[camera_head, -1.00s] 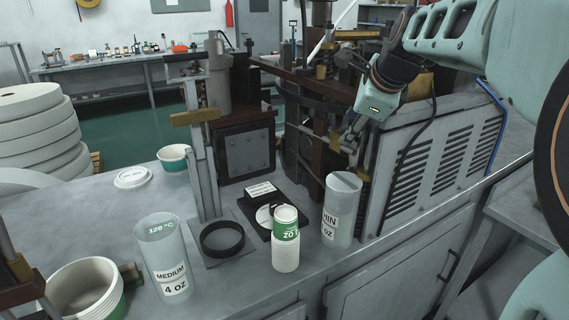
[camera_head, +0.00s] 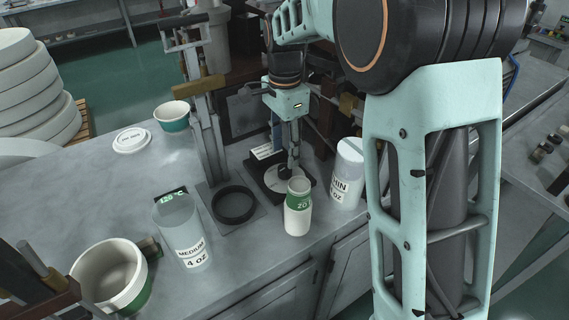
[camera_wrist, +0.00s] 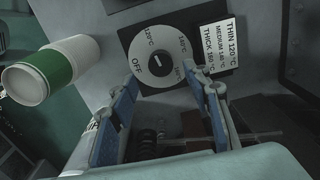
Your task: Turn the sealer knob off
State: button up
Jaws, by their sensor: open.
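The sealer knob (camera_wrist: 163,48) is a round pale dial on a dark plate in the wrist view, marked OFF and with several temperatures. A short white mark shows at its centre; I cannot tell surely which marking it points to. The dial also shows in the head view (camera_head: 276,179), partly covered by my gripper. My gripper (camera_wrist: 173,85) is open, its two blue-grey fingers apart at the dial's lower edge with nothing between them. In the head view my gripper (camera_head: 291,164) hangs down over the dial plate; contact cannot be told.
A white, green-banded container (camera_head: 297,221) stands close in front of the dial. A black ring (camera_head: 234,205) and a clear MEDIUM cylinder (camera_head: 182,235) are to the left. A temperature label (camera_wrist: 215,45) sits beside the dial.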

aim_at(285, 168)
notch_tip(285, 168, down, 6)
jog(key=shift+c, duration=0.4)
jog(key=c, duration=1.1)
jog(key=shift+o, duration=0.2)
